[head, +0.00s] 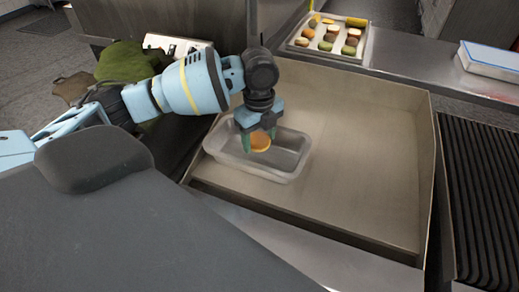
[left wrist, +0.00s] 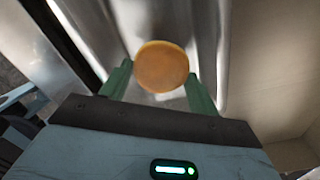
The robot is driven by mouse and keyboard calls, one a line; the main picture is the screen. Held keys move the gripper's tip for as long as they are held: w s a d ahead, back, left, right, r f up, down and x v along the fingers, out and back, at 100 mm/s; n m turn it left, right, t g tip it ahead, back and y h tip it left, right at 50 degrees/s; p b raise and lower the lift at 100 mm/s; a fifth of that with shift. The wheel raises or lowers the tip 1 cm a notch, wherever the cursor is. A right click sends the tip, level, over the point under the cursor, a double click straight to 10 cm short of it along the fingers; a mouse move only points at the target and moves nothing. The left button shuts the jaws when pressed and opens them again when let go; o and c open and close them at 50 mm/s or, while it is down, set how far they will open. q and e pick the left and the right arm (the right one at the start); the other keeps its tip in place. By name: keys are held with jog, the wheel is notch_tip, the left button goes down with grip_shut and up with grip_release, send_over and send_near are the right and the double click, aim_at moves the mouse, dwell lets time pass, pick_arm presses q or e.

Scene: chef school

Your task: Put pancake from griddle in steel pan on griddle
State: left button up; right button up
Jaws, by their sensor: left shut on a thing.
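The pancake (head: 260,141) is a small golden-brown disc, held between the green fingers of my left gripper (head: 259,143) over the steel pan. In the left wrist view the pancake (left wrist: 162,67) sits between the two green fingertips of the gripper (left wrist: 161,82). The steel pan (head: 296,162) is a rectangular metal tray on the left part of the griddle (head: 365,150). The pan also shows behind the pancake in the left wrist view (left wrist: 205,35). I cannot tell the exact height of the pancake above the pan floor. My right gripper is not in view.
The griddle has raised side walls, and its middle and right are bare. A ridged black grill (head: 488,200) lies to the right. A tray of macarons (head: 328,38) and a blue-and-white container (head: 490,58) stand on the back counter. A green bag-like object (head: 122,62) is behind my left arm.

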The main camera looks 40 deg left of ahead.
aim_at(259, 158)
pick_arm(q)
jog(key=shift+f, duration=2.45)
jog(key=shift+f, duration=0.15)
jog(key=o, duration=0.7)
notch_tip(259, 158, up, 12)
jog(key=shift+r+p, duration=0.15)
jog(key=shift+p, duration=0.2)
